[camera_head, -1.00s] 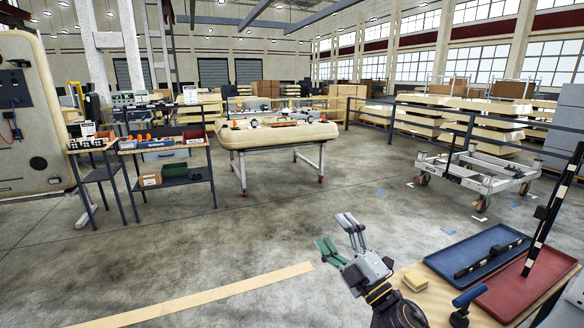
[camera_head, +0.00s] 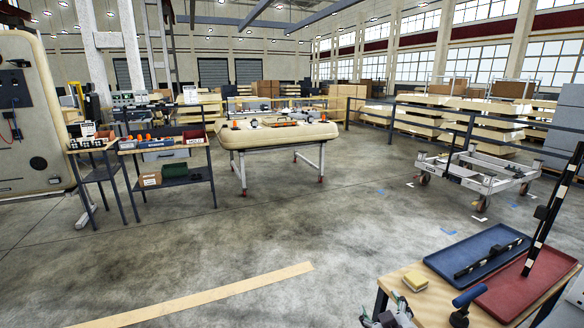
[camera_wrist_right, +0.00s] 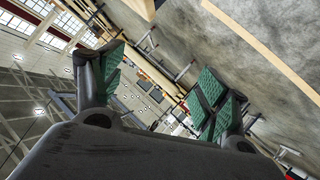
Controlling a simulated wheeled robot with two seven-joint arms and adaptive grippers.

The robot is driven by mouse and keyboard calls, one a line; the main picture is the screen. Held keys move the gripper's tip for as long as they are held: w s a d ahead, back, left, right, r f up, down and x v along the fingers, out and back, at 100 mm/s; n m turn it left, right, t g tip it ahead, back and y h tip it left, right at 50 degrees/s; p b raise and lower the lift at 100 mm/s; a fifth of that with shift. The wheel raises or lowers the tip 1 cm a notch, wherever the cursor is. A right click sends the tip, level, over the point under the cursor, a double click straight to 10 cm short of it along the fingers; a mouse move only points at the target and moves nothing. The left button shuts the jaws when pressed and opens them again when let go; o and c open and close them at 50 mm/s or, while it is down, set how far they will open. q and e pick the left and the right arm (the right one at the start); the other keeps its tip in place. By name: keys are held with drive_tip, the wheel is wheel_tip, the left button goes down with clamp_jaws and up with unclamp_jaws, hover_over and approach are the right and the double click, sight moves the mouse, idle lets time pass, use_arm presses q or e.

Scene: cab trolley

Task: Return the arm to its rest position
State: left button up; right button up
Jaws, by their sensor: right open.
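My right gripper (camera_head: 384,310) shows only in part at the bottom edge of the head view, in front of the near wooden table. In the right wrist view my right gripper (camera_wrist_right: 166,88) has its two green-padded fingers spread wide apart, with nothing between them. Beyond the fingers are the concrete floor and the tilted hall. The rest of my right arm is below the head view. My left gripper is not in view.
The middle floor is clear.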

drive_tip(key=s+a+f+m+g+y, duration=0.1)
drive_tip(key=s+f+g, duration=0.5)
drive_tip(key=s, duration=0.4)
drive_tip(key=s+f+m+g+y, duration=0.15)
drive_tip(key=s+f+g, duration=0.25)
drive_tip(key=s+f, duration=0.45)
drive_tip(key=s+f+h, duration=0.1)
drive_tip(key=s+f, duration=0.2)
drive_tip(key=f, duration=2.9)
drive_tip(key=s+d+f+g, duration=0.1)
drive_tip(key=s+d+f, duration=0.2)
drive_tip(key=s+f, duration=0.6)
drive_tip(key=s+d+f+g, duration=0.1)
drive_tip(key=s+d+f, duration=0.2)
drive_tip(key=s+f, duration=0.7)
drive_tip(key=s, duration=0.3)
drive_tip(key=shift+f, duration=0.1)
